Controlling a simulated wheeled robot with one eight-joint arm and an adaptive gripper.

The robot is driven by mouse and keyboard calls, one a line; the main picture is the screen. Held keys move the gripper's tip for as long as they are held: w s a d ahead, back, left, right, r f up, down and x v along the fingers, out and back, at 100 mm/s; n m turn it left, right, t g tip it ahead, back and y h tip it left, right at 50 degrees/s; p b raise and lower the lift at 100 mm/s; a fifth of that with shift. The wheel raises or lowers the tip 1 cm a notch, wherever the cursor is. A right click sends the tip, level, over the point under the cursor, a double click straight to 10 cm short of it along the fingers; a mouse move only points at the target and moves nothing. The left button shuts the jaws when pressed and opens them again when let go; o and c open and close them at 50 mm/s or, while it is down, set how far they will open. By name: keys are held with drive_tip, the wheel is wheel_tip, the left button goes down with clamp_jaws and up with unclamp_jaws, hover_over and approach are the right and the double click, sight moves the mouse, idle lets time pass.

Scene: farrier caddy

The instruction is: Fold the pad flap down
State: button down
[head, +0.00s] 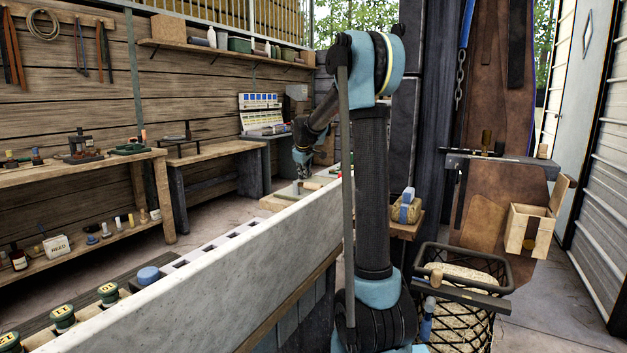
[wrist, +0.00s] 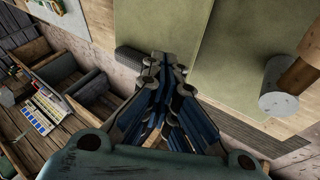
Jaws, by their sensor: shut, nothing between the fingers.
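An olive-green pad (wrist: 250,50) fills much of the upper wrist view. A straight edge divides it from another green panel (wrist: 155,25) on its left. I cannot tell for sure which part is the flap or how far it is raised. My gripper (wrist: 166,62) is shut and empty, its fingertips seen over the lower edge of the left panel. I cannot tell whether they touch it. In the head view my gripper (head: 301,174) hangs fingers down over the far bench, and the pad there is small and mostly hidden.
A mallet with a grey head (wrist: 279,88) lies right of the fingers. A dark ribbed strip (wrist: 140,63) is beside the fingertips. In the head view, a long pale wall (head: 220,285) runs in front of the bench. A wire basket (head: 465,315) stands at right.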

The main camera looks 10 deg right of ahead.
drive_tip(key=shift+w+a+f, duration=0.15)
drive_tip(key=shift+a+f, duration=0.05)
drive_tip(key=shift+f, duration=0.3)
drive_tip(key=shift+r, duration=0.15)
drive_tip(key=shift+s+d+r, duration=0.2)
drive_tip(key=shift+d+r, duration=0.05)
drive_tip(key=shift+r, duration=0.25)
drive_tip(key=shift+s+d+r, duration=0.2)
drive_tip(key=shift+r, duration=0.25)
drive_tip(key=shift+r, duration=3)
